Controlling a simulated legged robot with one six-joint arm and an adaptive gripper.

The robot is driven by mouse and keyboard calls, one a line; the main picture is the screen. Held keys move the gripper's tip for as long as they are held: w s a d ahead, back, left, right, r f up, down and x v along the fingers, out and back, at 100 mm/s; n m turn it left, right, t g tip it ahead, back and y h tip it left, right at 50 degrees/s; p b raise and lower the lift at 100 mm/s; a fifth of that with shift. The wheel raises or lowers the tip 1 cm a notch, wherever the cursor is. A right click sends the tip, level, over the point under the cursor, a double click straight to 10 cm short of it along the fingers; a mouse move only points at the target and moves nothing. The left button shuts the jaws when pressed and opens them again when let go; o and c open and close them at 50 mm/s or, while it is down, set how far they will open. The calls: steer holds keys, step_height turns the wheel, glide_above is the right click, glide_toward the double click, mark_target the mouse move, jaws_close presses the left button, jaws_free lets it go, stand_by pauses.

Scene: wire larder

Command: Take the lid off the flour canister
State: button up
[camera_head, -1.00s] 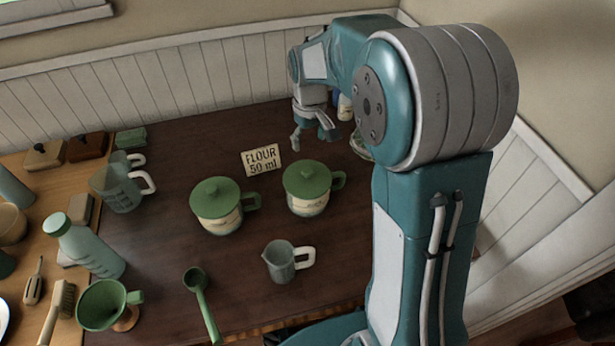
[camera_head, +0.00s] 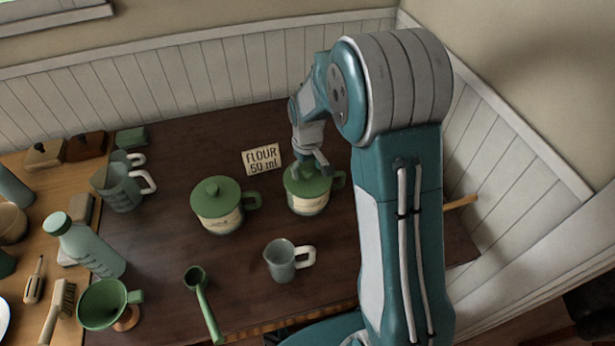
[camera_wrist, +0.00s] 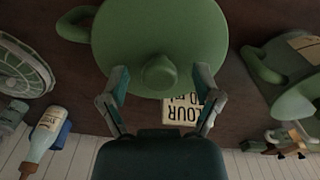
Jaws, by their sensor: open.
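Two cream canisters with green lids and green handles stand on the dark table, a left one (camera_head: 222,222) and a right one (camera_head: 308,206). Their labels are too small to read. My gripper (camera_head: 309,167) is directly over the right canister and hides part of its lid (camera_head: 294,187). In the wrist view that round green lid (camera_wrist: 195,35) fills the upper middle, and its knob (camera_wrist: 159,72) lies between my open fingers (camera_wrist: 161,76). I cannot tell whether the fingers touch it. A card reading "FLOUR 50 ml" (camera_head: 262,159) stands behind the canisters.
A small grey-green jug (camera_head: 280,262) and a green scoop (camera_head: 203,305) are in front. Measuring jugs (camera_head: 120,188), a bottle (camera_head: 88,247) and a funnel (camera_head: 102,304) are at left. A labelled bottle (camera_wrist: 45,132) shows in the wrist view. Dark tabletop is bare between these.

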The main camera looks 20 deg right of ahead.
jaws_close()
steer(key=shift+r, duration=0.1)
